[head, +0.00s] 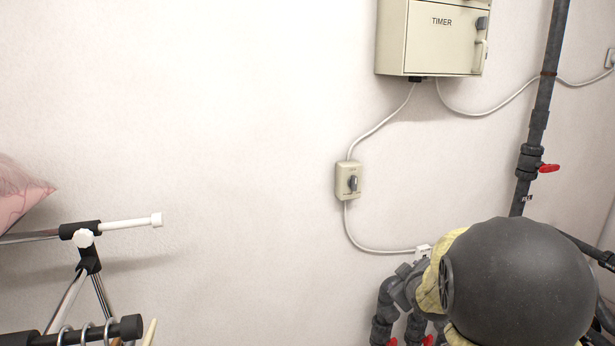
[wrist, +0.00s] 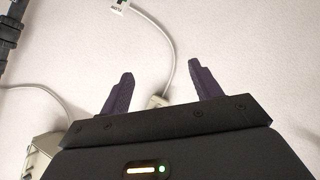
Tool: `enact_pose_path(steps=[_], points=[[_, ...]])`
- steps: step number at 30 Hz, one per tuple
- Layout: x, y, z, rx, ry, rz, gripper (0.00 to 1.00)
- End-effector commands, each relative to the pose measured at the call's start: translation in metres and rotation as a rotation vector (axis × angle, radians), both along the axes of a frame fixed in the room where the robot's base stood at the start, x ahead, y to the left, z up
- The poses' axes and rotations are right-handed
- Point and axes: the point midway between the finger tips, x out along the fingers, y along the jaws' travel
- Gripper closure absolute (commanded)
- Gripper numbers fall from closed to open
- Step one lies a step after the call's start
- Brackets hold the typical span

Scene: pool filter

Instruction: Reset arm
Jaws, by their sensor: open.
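My gripper (wrist: 165,82) shows in the wrist view. Its two dark fingers are spread apart with nothing held between them. Behind the fingers are the pale wall and a small beige fitting on a white cable (wrist: 157,101). The fingers do not show in the head view, so I cannot place them there.
A beige timer box (head: 445,38) and a small switch (head: 348,181) are on the wall. A dark pipe (head: 538,120) has a red-handled valve (head: 549,168). A dark dome (head: 525,280) fills the lower right. A metal rack (head: 90,250) stands left.

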Motion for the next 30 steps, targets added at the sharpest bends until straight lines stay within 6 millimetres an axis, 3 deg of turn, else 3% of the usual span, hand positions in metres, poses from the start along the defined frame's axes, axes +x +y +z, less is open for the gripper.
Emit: enact_pose_path(steps=[3,9,19,30], points=[[-0.049,0.014,-0.031,0.164,0.168,-0.128,0.36],[-0.135,0.045,-0.072,0.368,0.443,-0.324,0.36],[-0.243,0.083,-0.1,0.514,0.749,-0.543,0.36],[-0.241,0.082,-0.036,0.513,0.748,-0.543,0.36]])
